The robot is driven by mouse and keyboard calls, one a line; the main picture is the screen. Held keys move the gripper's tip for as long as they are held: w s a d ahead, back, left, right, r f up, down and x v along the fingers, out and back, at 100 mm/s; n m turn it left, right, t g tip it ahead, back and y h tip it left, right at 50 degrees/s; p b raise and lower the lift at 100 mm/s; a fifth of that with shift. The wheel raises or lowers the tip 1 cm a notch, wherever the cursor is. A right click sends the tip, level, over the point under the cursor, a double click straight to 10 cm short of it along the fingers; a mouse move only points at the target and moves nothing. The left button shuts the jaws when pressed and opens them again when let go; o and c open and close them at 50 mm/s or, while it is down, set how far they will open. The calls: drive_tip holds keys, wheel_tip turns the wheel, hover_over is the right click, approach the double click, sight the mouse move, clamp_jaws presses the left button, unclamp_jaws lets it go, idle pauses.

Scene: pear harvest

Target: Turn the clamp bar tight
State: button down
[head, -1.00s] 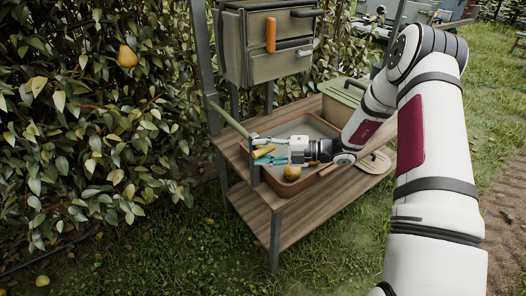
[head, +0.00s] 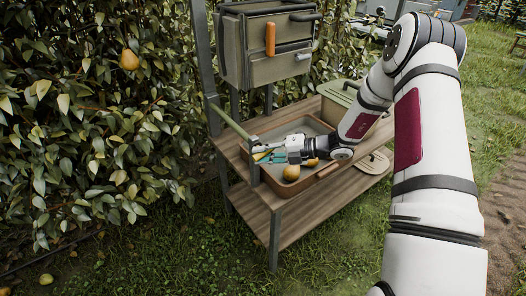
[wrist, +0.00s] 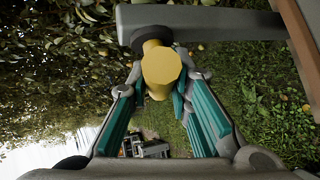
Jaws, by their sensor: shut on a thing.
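The clamp bar shows as a yellow piece (wrist: 161,68) at the centre of the wrist view, seen nearly end-on, with a dark round collar behind it by a grey beam. My gripper (wrist: 160,88) has its teal-padded fingers on both sides of the yellow piece and is shut on it. In the head view my gripper (head: 267,157) is at the front left corner of the shelf. There only a little of the yellow bar (head: 261,156) shows beside the fingers. The angle of the bar is hard to read.
A brown-rimmed tray (head: 289,192) with several pears (head: 290,175) lies on the wooden shelf (head: 231,148) below my gripper. A green box (head: 340,97) stands behind. A metal cabinet (head: 270,47) hangs above. Dense foliage (head: 90,130) borders the left side.

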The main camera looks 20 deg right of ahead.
drive_tip(key=shift+r+n+h+p, duration=0.2)
drive_tip(key=shift+n+h+p, duration=0.6)
drive_tip(key=shift+h, duration=0.3)
drive_tip(key=shift+a+f+n+h+p, duration=0.1)
drive_tip(key=shift+n+h+p, duration=0.4)
drive_tip(key=shift+h, duration=0.6)
drive_tip(key=shift+w+f+n+t+h+b, duration=0.15)
drive_tip(key=shift+n+h+b, duration=0.25)
drive_tip(key=shift+h+b, duration=0.2)
drive_tip(key=shift+s+f+n+t+h+b, duration=0.15)
drive_tip(key=shift+n+h+b, duration=0.25)
drive_tip(key=shift+h+b, duration=0.2)
drive_tip(key=n+h+b, duration=0.1)
drive_tip(key=h+b, duration=0.1)
drive_tip(key=b, duration=0.5)
drive_tip(key=shift+w+t+h, duration=0.15)
drive_tip(key=shift+t+h, duration=0.15)
drive_tip(key=shift+t, duration=0.1)
drive_tip(key=n+h+b, duration=0.1)
drive_tip(key=b, duration=0.3)
drive_tip(key=shift+f, duration=0.1)
drive_tip(key=b, duration=0.3)
drive_tip(key=shift+h, duration=0.3)
drive_tip(key=shift+r+n+t+h+b, duration=0.2)
drive_tip(key=shift+n+t+h+b, duration=0.15)
drive_tip(key=shift+b, duration=1.2)
drive_tip(key=c, duration=1.4)
unclamp_jaws()
